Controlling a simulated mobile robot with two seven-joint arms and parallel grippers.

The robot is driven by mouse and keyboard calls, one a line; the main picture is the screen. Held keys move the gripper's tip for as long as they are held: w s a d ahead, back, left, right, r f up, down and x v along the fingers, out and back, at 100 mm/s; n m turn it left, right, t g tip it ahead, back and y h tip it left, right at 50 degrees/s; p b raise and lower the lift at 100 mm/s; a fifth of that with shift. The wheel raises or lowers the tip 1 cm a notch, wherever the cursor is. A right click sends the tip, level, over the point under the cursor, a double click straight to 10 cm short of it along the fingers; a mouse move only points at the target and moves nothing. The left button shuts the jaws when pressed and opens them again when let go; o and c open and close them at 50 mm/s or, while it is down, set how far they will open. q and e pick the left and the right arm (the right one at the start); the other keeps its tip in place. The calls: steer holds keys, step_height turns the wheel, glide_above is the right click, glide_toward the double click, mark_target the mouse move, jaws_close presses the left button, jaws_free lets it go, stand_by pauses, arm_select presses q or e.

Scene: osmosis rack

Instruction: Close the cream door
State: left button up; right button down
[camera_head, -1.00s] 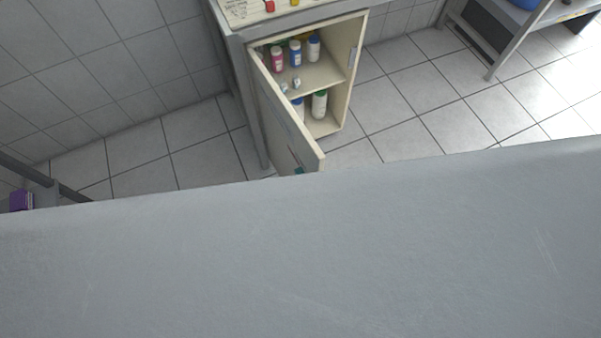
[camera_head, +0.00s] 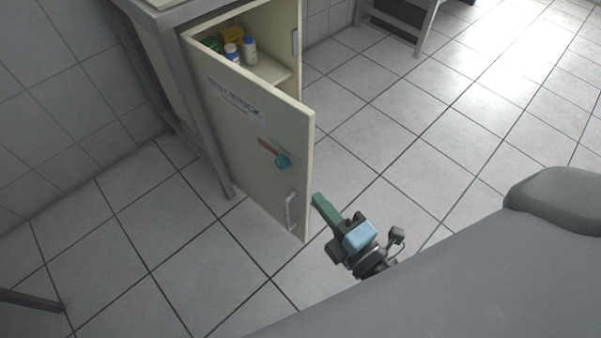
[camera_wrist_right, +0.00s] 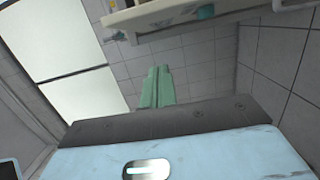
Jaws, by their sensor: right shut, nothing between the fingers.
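The cream door (camera_head: 262,140) stands open in the head view, swung out from the cream cabinet (camera_head: 285,70). In the right wrist view the fingers (camera_wrist_right: 157,86) lie side by side, and the door (camera_wrist_right: 172,14) crosses the top edge, beyond the fingertips. My left gripper is not in view.
Several bottles (camera_head: 250,50) stand on the shelf inside the cabinet. A grey frame leg (camera_head: 205,130) rises beside the hinge side. A grey rack (camera_head: 425,25) stands at the back. The tiled floor right of the door is open.

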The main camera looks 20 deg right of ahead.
mark_target(307, 156)
steer(key=w+p, duration=0.1)
steer(key=w, duration=0.3)
steer(key=w+d+p, duration=0.1)
steer(key=w, duration=0.2)
steer(key=w+p, duration=0.1)
steer(key=w, duration=0.3)
steer(key=shift+w+d+p, duration=0.3)
steer(key=shift+w+p, duration=0.05)
steer(key=shift+d, duration=0.1)
steer(key=shift+d, duration=0.1)
